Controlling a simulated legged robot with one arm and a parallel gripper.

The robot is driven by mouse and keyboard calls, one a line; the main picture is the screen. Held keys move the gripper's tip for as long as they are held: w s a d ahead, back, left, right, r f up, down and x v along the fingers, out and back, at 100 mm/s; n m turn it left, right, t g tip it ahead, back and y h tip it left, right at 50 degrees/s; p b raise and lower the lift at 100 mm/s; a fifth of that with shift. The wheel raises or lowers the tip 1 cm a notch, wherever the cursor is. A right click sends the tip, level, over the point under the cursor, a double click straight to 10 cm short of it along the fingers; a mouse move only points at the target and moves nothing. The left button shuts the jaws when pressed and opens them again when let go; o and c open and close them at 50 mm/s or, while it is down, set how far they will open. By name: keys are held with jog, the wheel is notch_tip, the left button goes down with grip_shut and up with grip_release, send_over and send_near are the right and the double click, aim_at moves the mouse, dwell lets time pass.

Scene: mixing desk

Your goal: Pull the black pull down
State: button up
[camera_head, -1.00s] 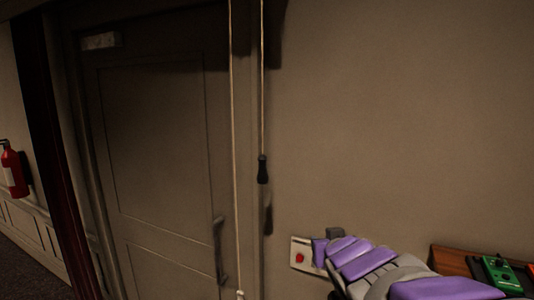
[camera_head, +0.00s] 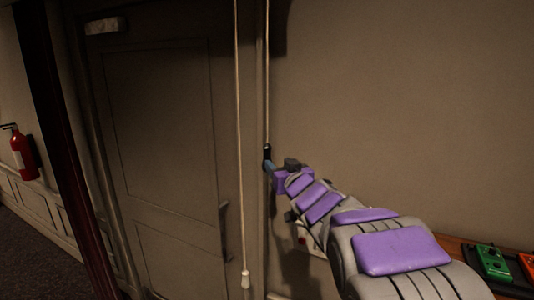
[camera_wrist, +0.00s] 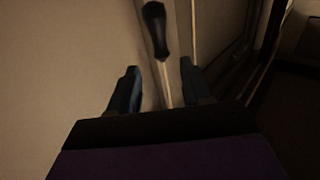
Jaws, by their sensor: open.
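The black pull (camera_head: 267,152) hangs on a thin cord beside the door frame in the head view. My gripper (camera_head: 268,163) is right at it there, its fingertips overlapping the pull's lower part in the picture. In the wrist view the black pull (camera_wrist: 155,28) shows ahead of the fingers, between their lines and nearer the left one's side. Whether a finger touches the pull cannot be told.
A second cord with a white pull (camera_head: 245,280) hangs to the left, in front of the door (camera_head: 165,130). A wall plate (camera_head: 302,238) is partly hidden behind my arm. Pedals (camera_head: 493,262) lie on a wooden surface at right. A red extinguisher (camera_head: 22,153) is far left.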

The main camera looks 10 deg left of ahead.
aim_at(268, 155)
jog(key=p+x, duration=0.1)
jog(key=x, duration=1)
jog(key=shift+p, duration=0.3)
jog(key=shift+c, duration=0.2)
grip_shut()
jog(key=shift+f, duration=0.1)
